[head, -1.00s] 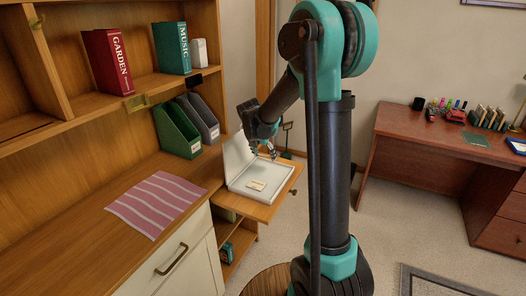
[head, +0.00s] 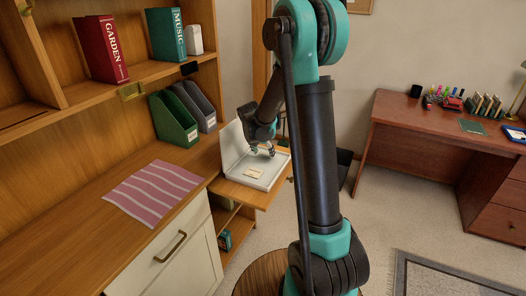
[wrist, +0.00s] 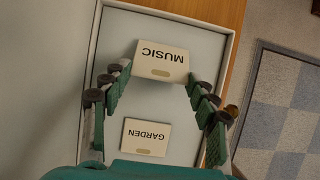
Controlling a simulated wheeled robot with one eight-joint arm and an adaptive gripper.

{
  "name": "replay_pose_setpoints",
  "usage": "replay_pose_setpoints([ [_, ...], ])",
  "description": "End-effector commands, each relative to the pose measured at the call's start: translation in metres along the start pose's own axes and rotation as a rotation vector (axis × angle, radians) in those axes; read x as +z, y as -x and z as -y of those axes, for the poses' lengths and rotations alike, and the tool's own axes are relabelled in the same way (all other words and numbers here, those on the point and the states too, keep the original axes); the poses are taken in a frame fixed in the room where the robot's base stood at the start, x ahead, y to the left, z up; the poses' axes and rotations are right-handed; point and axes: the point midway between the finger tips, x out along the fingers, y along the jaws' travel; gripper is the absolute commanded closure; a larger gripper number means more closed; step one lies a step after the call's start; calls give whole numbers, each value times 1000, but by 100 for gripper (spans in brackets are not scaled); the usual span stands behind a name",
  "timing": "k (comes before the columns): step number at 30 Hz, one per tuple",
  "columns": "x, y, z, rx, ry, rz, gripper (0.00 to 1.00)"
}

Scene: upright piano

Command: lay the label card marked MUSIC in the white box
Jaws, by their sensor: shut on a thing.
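The MUSIC label card (wrist: 161,62), cream with black letters, is held between the fingertips of my gripper (wrist: 160,84). Its lettering is upside down in the wrist view. The white box (head: 240,179) stands open on a pull-out wooden shelf, its lid raised at the back. My gripper (head: 262,151) is over the box in the head view, and the held card is hard to make out there. The GARDEN label card (wrist: 146,137) lies flat on the box floor; it also shows in the head view (head: 254,174). Whether the MUSIC card touches the box floor, I cannot tell.
A striped pink cloth (head: 152,192) lies on the cabinet top left of the box. A green file holder (head: 174,122) and a grey one stand behind it. A red GARDEN binder (head: 101,50) and a teal MUSIC binder (head: 166,35) stand on the shelf above.

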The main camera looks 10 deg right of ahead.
Motion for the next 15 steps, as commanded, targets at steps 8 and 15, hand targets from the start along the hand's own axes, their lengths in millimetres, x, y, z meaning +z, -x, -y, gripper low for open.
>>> replay_pose_setpoints([
  [8, 0, 0, 0, 0, 0, 0, 29],
  [15, 0, 0, 0, 0, 0, 0, 17],
])
